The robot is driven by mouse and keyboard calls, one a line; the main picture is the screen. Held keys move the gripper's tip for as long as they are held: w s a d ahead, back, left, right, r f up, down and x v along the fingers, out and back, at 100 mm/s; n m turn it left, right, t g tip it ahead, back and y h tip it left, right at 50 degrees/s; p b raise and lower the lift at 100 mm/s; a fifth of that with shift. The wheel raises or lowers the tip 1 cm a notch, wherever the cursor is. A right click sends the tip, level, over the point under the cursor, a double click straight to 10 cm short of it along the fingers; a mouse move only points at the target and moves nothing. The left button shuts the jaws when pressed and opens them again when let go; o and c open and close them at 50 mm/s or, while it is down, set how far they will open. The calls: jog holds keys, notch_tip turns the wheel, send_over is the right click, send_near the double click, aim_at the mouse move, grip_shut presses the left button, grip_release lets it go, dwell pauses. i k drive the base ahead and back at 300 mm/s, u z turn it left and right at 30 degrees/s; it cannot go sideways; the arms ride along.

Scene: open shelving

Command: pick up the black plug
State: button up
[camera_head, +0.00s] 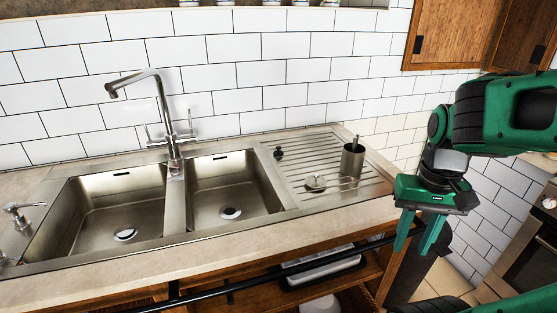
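A small black plug (278,153) stands on the ribbed metal drainboard (300,160), near its back left corner, just right of the right sink basin. My gripper (412,249) is at the right, in front of the counter's right end, with its green fingers pointing down. The fingers are apart, and nothing shows between them. The gripper is well to the right of the plug and nearer to the camera, not touching it.
A dark metal cup (352,160) with a thin tool in it and a small round metal item (316,183) share the drainboard. A tall faucet (163,112) rises behind two empty basins (232,190). A dark rail (265,265) runs along the counter front.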

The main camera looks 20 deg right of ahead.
aim_at(278, 153)
jog(key=u, duration=1.05)
jog(key=k, duration=0.5)
jog(key=z, duration=1.05)
jog(key=i, duration=1.05)
